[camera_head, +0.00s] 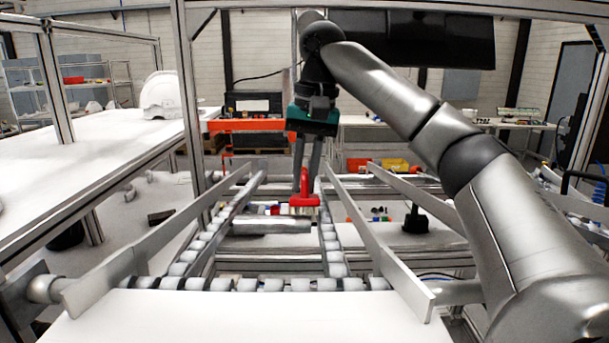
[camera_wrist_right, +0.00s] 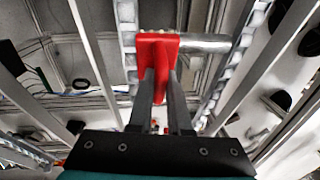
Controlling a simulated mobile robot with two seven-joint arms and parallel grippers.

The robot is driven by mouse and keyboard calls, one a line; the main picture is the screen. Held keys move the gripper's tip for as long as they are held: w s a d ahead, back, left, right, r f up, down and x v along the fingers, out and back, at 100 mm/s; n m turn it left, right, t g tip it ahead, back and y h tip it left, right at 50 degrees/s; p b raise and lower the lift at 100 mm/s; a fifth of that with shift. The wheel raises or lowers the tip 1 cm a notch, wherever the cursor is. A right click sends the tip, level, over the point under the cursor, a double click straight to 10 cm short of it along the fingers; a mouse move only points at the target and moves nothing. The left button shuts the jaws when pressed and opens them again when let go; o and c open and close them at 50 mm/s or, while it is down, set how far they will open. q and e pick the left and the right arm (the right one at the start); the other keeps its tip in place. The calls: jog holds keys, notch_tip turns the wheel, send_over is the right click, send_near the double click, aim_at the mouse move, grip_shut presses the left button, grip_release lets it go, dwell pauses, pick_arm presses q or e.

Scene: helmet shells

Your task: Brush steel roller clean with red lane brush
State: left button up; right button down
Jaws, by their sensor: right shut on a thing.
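My right gripper (camera_head: 306,178) points down over the roller lane and is shut on the red lane brush (camera_head: 304,198). The brush has a red upright handle and a pale bristle strip facing down. The steel roller (camera_head: 262,226) is a grey cylinder lying crosswise in the lane, with the brush over its right part. I cannot tell whether the bristles touch it. In the right wrist view, the fingers (camera_wrist_right: 160,95) hold the red brush (camera_wrist_right: 158,46), and the roller (camera_wrist_right: 205,43) shows partly behind it. My left gripper is not in view.
Slanted metal guide rails (camera_head: 375,235) flank the lane on both sides. White rollers (camera_head: 245,284) line the lane's edges and front. A white table (camera_head: 90,160) with a white helmet shell (camera_head: 160,96) stands at the left. A dark object (camera_head: 415,219) stands right of the lane.

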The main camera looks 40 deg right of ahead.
jog(key=shift+f, duration=0.2)
jog(key=shift+r, duration=0.1)
jog(key=shift+w+a+r+p, duration=0.1)
jog(key=shift+w+a+p, duration=0.25)
jog(key=shift+a+p, duration=0.2)
jog(key=shift+w+a+p, duration=1.4)
jog(key=shift+w+a, duration=0.55)
jog(key=shift+a, duration=0.45)
jog(key=shift+s+d+f, duration=0.2)
jog(key=shift+s+d, duration=0.65)
jog(key=shift+d, duration=0.1)
jog(key=shift+s+d+f, duration=0.2)
jog(key=shift+s+d, duration=0.65)
jog(key=shift+d, duration=0.15)
jog(key=shift+s+d+f, duration=0.2)
jog(key=shift+s+d, duration=0.65)
jog(key=shift+d, duration=0.1)
